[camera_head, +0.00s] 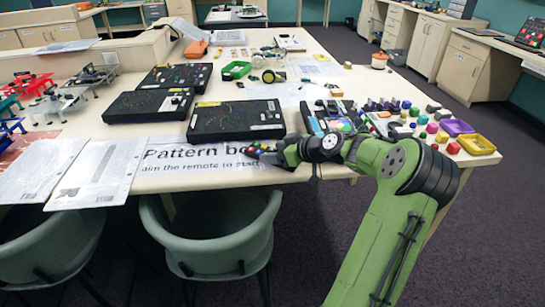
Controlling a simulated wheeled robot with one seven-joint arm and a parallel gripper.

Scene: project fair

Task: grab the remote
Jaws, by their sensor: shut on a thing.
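My gripper (270,155) is at the front edge of the long table, low over the printed sign. It is shut on a small dark thing with a red spot, which looks like the remote (253,150). The fingers and wrist hide most of the remote, and I cannot tell whether it still touches the sign. My green arm reaches in from the lower right.
The sign (190,165) reads "Pattern bo…" and mentions the remote. Black boards (236,119) lie just behind it. Several coloured blocks, a purple tray (457,127) and a yellow tray (476,144) are at right. Green chairs (222,245) stand in front.

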